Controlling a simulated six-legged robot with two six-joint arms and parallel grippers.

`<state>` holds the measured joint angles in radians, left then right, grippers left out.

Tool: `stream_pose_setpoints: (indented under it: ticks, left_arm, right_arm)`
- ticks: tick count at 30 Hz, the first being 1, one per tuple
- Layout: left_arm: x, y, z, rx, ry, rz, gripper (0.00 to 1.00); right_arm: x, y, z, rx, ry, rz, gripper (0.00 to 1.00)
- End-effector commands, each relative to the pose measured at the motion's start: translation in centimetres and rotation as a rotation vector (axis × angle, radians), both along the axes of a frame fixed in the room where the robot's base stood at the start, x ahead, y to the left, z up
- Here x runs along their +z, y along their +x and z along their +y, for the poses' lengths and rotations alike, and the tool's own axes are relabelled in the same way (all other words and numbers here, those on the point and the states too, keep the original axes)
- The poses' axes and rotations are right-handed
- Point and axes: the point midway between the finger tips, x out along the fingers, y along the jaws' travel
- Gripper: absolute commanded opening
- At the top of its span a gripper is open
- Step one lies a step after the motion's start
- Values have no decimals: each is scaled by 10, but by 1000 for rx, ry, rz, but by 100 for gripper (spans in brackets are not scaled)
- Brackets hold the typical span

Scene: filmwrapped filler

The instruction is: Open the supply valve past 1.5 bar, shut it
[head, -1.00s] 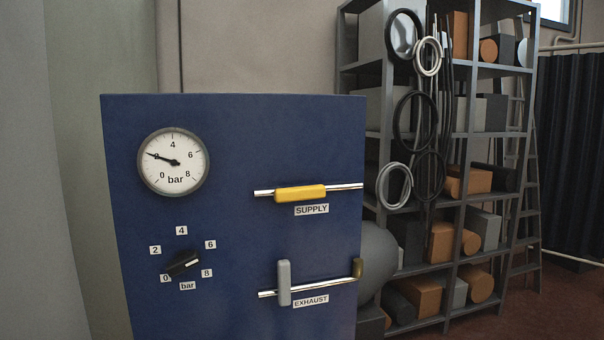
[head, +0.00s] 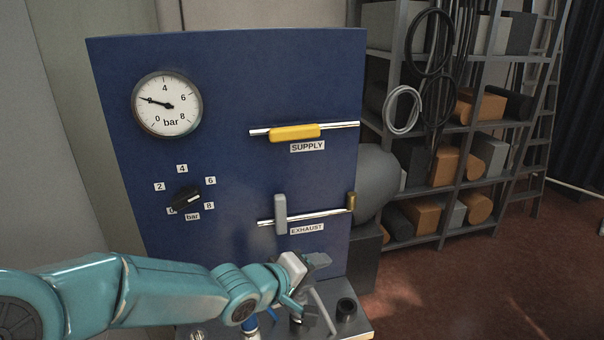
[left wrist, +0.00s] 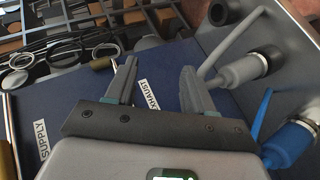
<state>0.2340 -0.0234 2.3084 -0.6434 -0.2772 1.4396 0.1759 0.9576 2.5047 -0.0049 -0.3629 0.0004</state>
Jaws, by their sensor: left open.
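The blue panel (head: 230,90) carries a round bar gauge (head: 167,104). Its needle points left and slightly up, at about the 2 mark. The yellow SUPPLY handle (head: 295,132) lies along its pipe. The grey EXHAUST handle (head: 280,214) stands across its pipe. My left gripper (head: 308,264) is low in front of the panel, below the exhaust handle and apart from both handles. In the left wrist view its jaws (left wrist: 158,68) are open and empty, with the SUPPLY label (left wrist: 41,140) to their left. My right gripper is not in view.
A black knob (head: 187,199) with numbers from 0 to 8 sits left on the panel. A grey ledge (head: 350,324) below holds fittings, including a blue-handled one (left wrist: 285,145) near my gripper. Loaded shelves (head: 450,100) stand behind right. Reddish floor is open at right.

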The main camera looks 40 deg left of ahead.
Motion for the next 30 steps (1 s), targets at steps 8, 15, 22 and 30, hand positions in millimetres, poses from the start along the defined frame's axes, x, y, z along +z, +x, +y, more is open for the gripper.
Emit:
stream_pose_setpoints:
  ticks: [8,15,22,30]
  left_arm:
    - [188,-52,55,218,-205,-354,53]
    - [244,-84,67,273,-300,-476,53]
    - [241,-46,69,271,-306,-475,53]
    - [246,19,74,272,-304,-473,53]
  right_arm:
    - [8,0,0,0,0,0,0]
    - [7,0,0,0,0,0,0]
    - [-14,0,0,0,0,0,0]
    - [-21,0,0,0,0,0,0]
